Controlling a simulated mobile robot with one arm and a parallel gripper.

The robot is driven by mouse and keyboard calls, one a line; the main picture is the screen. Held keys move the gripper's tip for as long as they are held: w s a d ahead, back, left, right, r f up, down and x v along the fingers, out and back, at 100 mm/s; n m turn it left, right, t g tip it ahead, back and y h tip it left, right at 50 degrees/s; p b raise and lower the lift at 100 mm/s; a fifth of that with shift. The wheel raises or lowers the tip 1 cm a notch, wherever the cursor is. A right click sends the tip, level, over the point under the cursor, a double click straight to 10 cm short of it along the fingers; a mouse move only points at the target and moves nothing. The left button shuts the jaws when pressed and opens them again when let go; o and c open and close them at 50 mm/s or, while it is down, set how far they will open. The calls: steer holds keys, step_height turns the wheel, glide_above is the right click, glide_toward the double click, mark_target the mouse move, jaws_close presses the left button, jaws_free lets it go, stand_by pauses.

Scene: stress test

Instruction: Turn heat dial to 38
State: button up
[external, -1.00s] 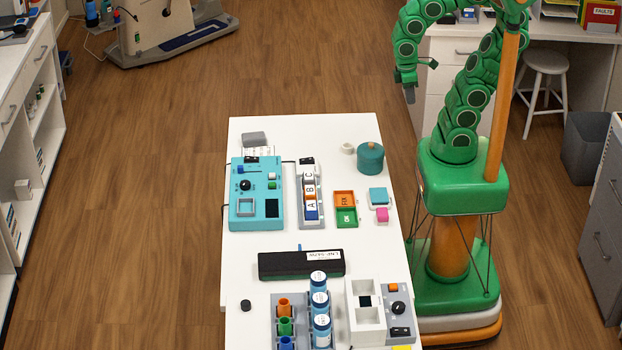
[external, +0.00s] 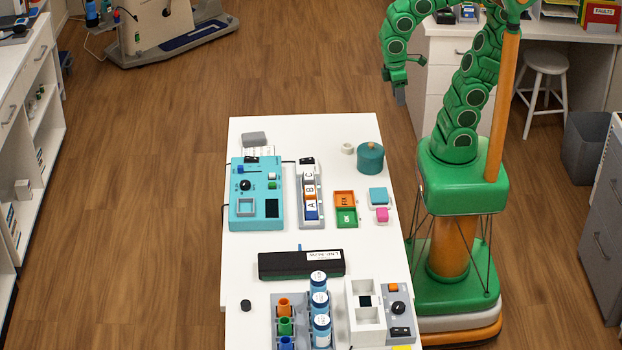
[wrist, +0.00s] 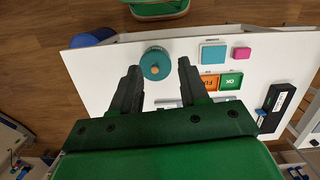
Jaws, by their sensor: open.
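Two black dials show in the external view. One dial (external: 398,308) is on the grey panel of a white block unit (external: 365,330) at the table's near right. The other dial (external: 245,185) is on a teal box (external: 243,214) at the table's left. I cannot read markings on either, so I cannot tell which is the heat dial. My gripper (external: 398,92) is high beyond the table's far right, away from both dials. In the wrist view my gripper (wrist: 158,66) has its two dark fingers spread, with nothing held; neither dial is recognisable there.
A teal lidded jar (external: 370,160) stands at the table's far right and appears between my fingers in the wrist view. Orange and green trays (external: 345,198), a black case (external: 301,265) and a tube rack (external: 283,299) are on the table (external: 300,135).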

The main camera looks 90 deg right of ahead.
steer(key=w+a+r+n, duration=0.3)
steer(key=w+a, duration=0.3)
steer(key=w, duration=0.4)
steer(key=w+a+n, duration=0.2)
steer(key=w+a, duration=0.2)
steer(key=a, duration=0.5)
steer(key=w+a+n+t, duration=0.1)
steer(key=w+a+n, duration=0.1)
steer(key=w+a, duration=0.5)
steer(key=w+a+n, duration=0.2)
steer(key=a, duration=0.9)
steer(key=n, duration=0.8)
glide_above(399, 305)
steer(key=shift+t, duration=0.4)
step_height(399, 305, down, 12)
steer(key=shift+w+d+r, duration=0.1)
steer(key=shift+d, duration=0.05)
steer(key=shift+f, duration=4)
